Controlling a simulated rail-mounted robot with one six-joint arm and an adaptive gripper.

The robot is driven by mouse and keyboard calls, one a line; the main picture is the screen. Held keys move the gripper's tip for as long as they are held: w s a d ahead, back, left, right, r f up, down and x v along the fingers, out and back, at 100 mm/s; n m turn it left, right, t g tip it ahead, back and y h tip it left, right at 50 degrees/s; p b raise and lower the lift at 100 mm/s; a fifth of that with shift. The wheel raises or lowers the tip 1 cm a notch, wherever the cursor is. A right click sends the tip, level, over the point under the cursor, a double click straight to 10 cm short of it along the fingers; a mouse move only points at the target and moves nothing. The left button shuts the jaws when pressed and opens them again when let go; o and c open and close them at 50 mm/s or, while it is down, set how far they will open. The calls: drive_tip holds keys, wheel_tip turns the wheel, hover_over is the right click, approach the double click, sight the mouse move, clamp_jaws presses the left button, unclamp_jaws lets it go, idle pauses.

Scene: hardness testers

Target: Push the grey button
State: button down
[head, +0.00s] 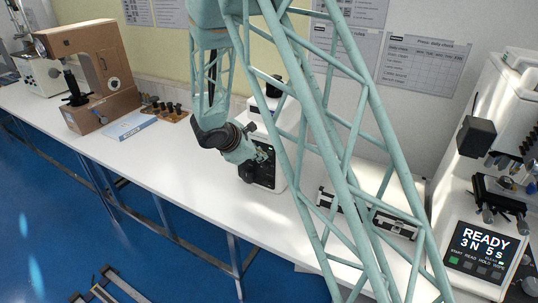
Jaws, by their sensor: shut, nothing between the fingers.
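My gripper (262,154) is shut and empty at the end of my green arm. It is in front of the dark front panel (266,176) of the white middle tester and hides part of it. I cannot tell whether the fingertips touch the panel, and no grey button can be made out there. The white tester (497,222) at the right has a lit screen (482,243) reading "READY 3 N 5 s". Below it are a green button (453,260) and several dark grey buttons (482,269), well away from my gripper.
Black-and-silver cases (396,224) lie on the white bench (190,165), partly behind my arm.

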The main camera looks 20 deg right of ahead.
drive_tip(key=shift+w+d+b, duration=0.45)
drive_tip(key=shift+d, duration=0.05)
idle(1.2)
drive_tip(key=shift+s+a, duration=0.1)
drive_tip(key=shift+a, duration=0.05)
drive_tip(key=shift+s+a+b, duration=0.35)
drive_tip(key=shift+b, duration=0.15)
drive_tip(key=shift+s+a, duration=0.1)
idle(0.4)
drive_tip(key=shift+s+a+b, duration=1)
drive_tip(key=shift+s+a, duration=1)
drive_tip(key=shift+r, duration=0.1)
